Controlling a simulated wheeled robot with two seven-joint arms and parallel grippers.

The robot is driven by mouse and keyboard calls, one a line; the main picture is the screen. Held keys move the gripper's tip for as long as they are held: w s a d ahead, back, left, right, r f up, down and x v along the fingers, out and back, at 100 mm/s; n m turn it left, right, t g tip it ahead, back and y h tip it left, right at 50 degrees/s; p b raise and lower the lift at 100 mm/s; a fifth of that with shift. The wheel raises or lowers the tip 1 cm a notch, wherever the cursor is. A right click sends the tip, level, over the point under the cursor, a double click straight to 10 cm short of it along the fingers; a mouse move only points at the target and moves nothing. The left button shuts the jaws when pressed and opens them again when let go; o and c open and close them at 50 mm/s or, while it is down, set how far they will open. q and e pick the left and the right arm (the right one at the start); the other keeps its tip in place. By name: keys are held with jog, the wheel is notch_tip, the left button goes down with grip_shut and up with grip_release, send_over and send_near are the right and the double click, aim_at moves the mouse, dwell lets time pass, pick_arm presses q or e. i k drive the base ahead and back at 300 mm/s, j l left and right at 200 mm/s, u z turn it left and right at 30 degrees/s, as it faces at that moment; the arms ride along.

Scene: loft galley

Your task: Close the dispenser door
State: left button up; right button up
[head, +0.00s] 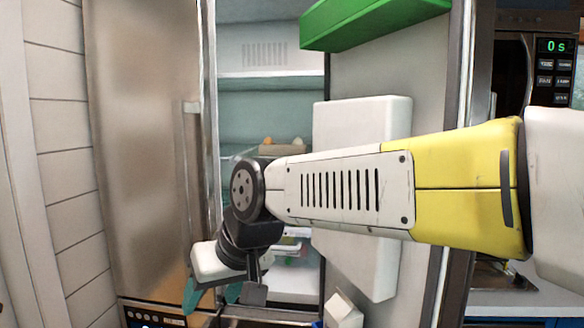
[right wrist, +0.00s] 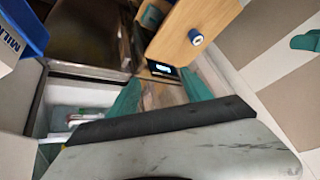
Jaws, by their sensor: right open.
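The door that I take for the dispenser door (head: 425,75) stands open on the right of the fridge in the head view. Its inner side faces me, with a white block (head: 362,115) and a green bin (head: 372,20) on it. My right arm crosses in front of the door and hides part of the block. My right gripper (head: 212,294) is open and empty, low in front of the fridge opening. Its teal fingers also show apart in the right wrist view (right wrist: 160,92). I cannot tell whether it touches anything. My left gripper is not seen.
A steel door (head: 145,130) with an upright handle covers the fridge's left side. Shelves (head: 270,90) with food show inside the opening. A microwave (head: 555,70) is at the far right. In the right wrist view, a wooden panel (right wrist: 190,30) and a milk carton (right wrist: 12,40) show.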

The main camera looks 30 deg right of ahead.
aim_at(394, 71)
jog(key=k+l+u, duration=0.1)
jog(key=u, duration=0.35)
jog(key=k+l+u, duration=0.15)
jog(key=u, duration=0.3)
jog(key=k+l+u, duration=0.1)
jog(key=k+u, duration=0.45)
jog(key=u, duration=0.2)
jog(key=k+u, duration=0.55)
jog(key=k, duration=0.25)
jog(key=k+z, duration=0.25)
jog(key=z, duration=0.55)
jog(key=k+l+z, duration=0.1)
jog(key=z, duration=0.3)
jog(key=l+z, duration=0.15)
jog(key=z, duration=0.25)
jog(key=l+z, duration=0.1)
jog(key=z, duration=0.3)
jog(key=k+j+u, duration=0.2)
jog(key=k+j, duration=0.25)
